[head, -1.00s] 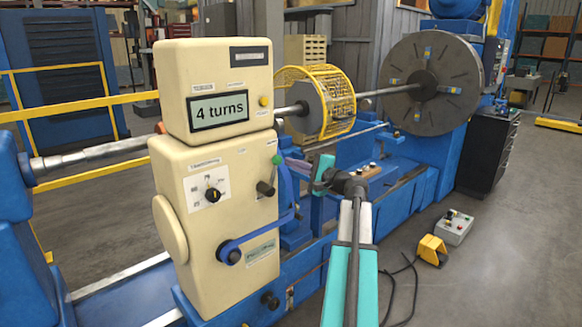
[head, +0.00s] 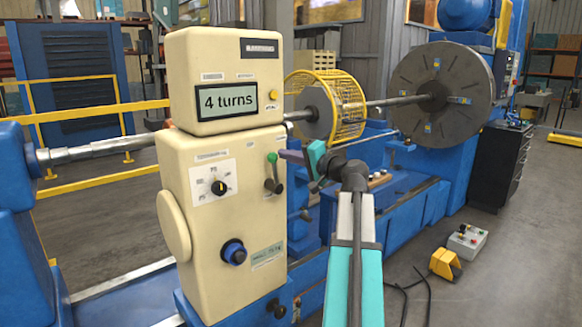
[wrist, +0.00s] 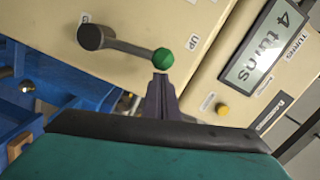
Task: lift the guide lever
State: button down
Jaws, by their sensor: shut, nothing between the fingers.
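The guide lever is a grey arm (wrist: 128,47) with a green ball (wrist: 163,59) on its end, pivoting on a dark hub (wrist: 91,37) on the cream housing. In the head view its green ball (head: 272,157) stands above the hub (head: 275,187), so the lever points up. In the wrist view an "UP" label is near the ball. My gripper (wrist: 160,82) is shut and empty, its fingertips right at the ball; I cannot tell if they touch. In the head view my gripper (head: 285,154) reaches the ball from the right.
The cream housing (head: 215,165) has a "4 turns" display (head: 227,101), a dial (head: 218,187) and a blue knob (head: 234,252). A yellow cage (head: 348,105) and a large disc (head: 440,92) stand behind. A control box (head: 467,240) and yellow pedal (head: 445,264) sit on the floor.

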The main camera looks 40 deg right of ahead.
jog(key=shift+w+a+f+n+b, duration=0.15)
jog(key=shift+a+n+b, duration=1.6)
jog(key=shift+a, duration=0.1)
jog(key=shift+a, duration=0.1)
jog(key=b, duration=0.1)
send_near(274, 157)
jog(key=s+d+r, duration=0.3)
jog(key=shift+w+d+f, duration=0.1)
jog(key=shift+d+f, duration=0.05)
jog(key=shift+d, duration=0.05)
dwell(0.5)
